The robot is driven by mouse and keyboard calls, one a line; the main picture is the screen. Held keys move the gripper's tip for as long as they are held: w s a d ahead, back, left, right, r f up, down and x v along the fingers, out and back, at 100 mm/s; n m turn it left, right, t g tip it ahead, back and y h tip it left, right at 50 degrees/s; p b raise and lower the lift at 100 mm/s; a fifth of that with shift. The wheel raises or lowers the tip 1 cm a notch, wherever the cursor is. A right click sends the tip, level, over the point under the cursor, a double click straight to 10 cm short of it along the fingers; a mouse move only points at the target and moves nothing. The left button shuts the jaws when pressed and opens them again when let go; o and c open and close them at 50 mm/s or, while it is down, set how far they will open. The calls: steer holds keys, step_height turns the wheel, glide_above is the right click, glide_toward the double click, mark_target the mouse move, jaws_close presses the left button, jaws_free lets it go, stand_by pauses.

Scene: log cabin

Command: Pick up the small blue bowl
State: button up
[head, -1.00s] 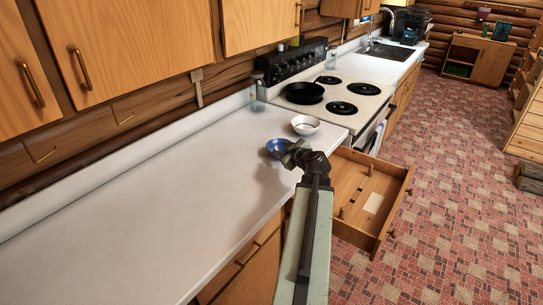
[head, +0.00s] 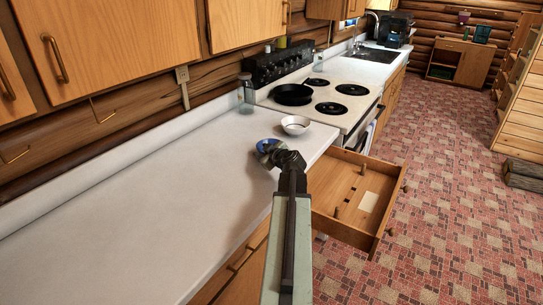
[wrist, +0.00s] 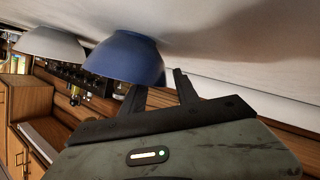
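The small blue bowl (head: 265,145) sits on the white counter near its right end. In the wrist view the blue bowl (wrist: 122,57) is large and close, just ahead of my gripper. My gripper (head: 277,154) is at the bowl's near right side in the head view and covers part of it. In the wrist view my gripper (wrist: 160,88) shows two dark fingers standing apart, with the bowl's near edge by the gap between them. I cannot tell whether the fingers touch the bowl.
A white bowl (head: 295,125) stands close behind the blue one. A stove with a black pan (head: 292,95) lies beyond. An open wooden drawer (head: 352,192) juts out below the counter on the right. A glass jar (head: 245,92) stands by the wall. The near counter (head: 150,215) is clear.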

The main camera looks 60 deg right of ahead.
steer(key=shift+x, duration=0.8)
steer(key=shift+r, duration=0.1)
jaws_close()
steer(key=shift+s, duration=0.1)
stand_by(0.5)
